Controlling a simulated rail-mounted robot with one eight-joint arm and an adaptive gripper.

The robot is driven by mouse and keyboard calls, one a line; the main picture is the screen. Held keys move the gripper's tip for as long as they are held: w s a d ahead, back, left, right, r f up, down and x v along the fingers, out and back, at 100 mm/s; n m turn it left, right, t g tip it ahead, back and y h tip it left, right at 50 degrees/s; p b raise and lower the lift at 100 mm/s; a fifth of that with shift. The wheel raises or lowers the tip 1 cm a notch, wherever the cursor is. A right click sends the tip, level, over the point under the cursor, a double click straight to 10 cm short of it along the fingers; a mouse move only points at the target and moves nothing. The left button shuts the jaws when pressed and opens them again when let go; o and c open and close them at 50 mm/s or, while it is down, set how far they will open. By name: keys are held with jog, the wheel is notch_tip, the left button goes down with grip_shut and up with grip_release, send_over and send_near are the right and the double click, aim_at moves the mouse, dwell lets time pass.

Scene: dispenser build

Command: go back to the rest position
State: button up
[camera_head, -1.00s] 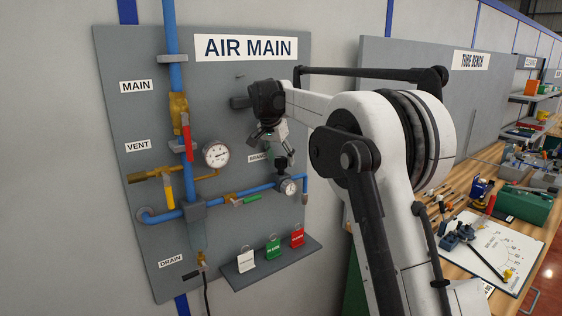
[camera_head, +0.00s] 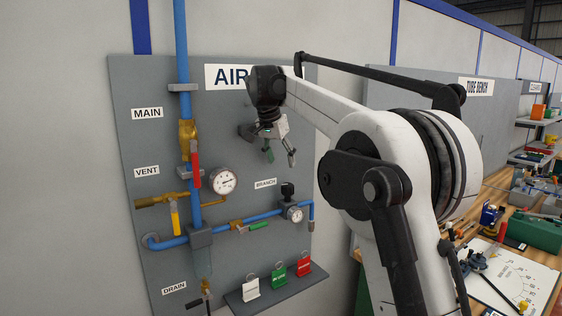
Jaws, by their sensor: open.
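My gripper (camera_head: 280,155) hangs from the dark wrist in front of the upper right of the AIR MAIN panel (camera_head: 140,90). Its two fingers are spread and I see nothing between them. It is above the BRANCH label (camera_head: 265,183) and clear of the dark knob (camera_head: 287,190) on top of the branch fitting. My wrist and arm hide part of the AIR MAIN sign (camera_head: 226,76).
Blue pipes (camera_head: 182,60) run on the panel with a red-handled main valve (camera_head: 195,160), a yellow vent handle (camera_head: 175,219), a green branch handle (camera_head: 259,226) and gauges (camera_head: 223,181). White, green and red tags (camera_head: 278,271) stand on a shelf. The tube bench (camera_head: 502,192) is at right.

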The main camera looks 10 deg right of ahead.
jog(key=s+d+f+n+t+y+b, duration=0.1)
jog(key=s+f+n+b, duration=0.2)
jog(key=s, duration=0.9)
jog(key=s+d+f+n+t+y+b, duration=0.1)
jog(key=s+d+f+b, duration=0.2)
jog(key=s, duration=1)
jog(key=s+f+n+t+y+b, duration=0.1)
jog(key=s+f+n+b, duration=0.3)
jog(key=s+f, duration=1.9)
jog(key=shift+a+t, duration=0.45)
jog(key=shift+t, duration=0.05)
jog(key=shift+f, duration=0.1)
